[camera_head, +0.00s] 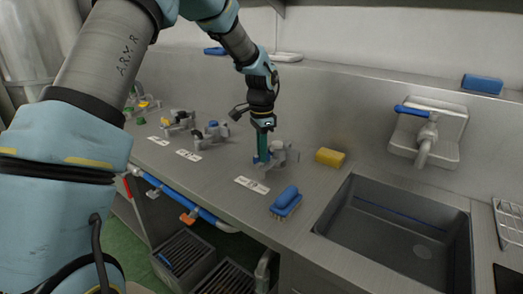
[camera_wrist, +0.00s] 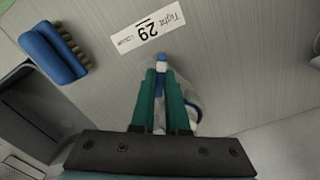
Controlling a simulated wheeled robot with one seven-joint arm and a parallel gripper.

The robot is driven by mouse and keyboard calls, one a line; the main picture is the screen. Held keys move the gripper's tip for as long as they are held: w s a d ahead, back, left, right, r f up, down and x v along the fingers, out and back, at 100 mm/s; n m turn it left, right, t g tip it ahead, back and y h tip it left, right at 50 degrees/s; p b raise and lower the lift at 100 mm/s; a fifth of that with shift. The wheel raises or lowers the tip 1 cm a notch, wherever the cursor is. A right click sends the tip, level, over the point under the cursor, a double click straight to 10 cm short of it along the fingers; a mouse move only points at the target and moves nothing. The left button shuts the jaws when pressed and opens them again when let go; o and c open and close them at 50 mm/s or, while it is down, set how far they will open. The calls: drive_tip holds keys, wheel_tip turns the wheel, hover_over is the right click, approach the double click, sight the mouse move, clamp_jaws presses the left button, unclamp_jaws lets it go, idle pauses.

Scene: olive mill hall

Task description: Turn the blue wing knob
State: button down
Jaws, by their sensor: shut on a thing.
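The blue wing knob (camera_wrist: 161,67) shows between the fingertips of my gripper (camera_wrist: 161,80) in the wrist view, with its end sticking out past them toward the label. In the head view only a bit of blue shows at the fingertips of my gripper (camera_head: 262,156), which points down with teal fingers. The jaws are shut on the knob. The knob sits on a grey metal fitting (camera_head: 283,155) on the steel counter, partly hidden by the fingers. A white label (camera_head: 252,185) lies in front of the fitting; in the wrist view the label (camera_wrist: 147,28) reads "Tight" and "29".
A blue brush (camera_head: 287,198) and a yellow sponge (camera_head: 330,157) lie nearby. A sink (camera_head: 400,225) with a blue-handled tap (camera_head: 427,140) is to the right. Other labelled fittings (camera_head: 212,132) stand to the left. A blue rail (camera_head: 185,197) runs along the counter front.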

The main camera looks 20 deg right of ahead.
drive_tip(key=m+p, duration=0.2)
drive_tip(key=m, duration=0.4)
drive_tip(key=shift+r+m, duration=0.1)
drive_tip(key=shift+m, duration=0.2)
drive_tip(key=m+p, duration=0.2)
drive_tip(key=m, duration=0.3)
drive_tip(key=shift+p, duration=0.3)
drive_tip(key=shift+m, duration=0.3)
drive_tip(key=c, duration=0.9)
unclamp_jaws()
wheel_tip(320, 180, up, 11)
drive_tip(key=b, duration=0.3)
drive_tip(key=shift+f, duration=0.2)
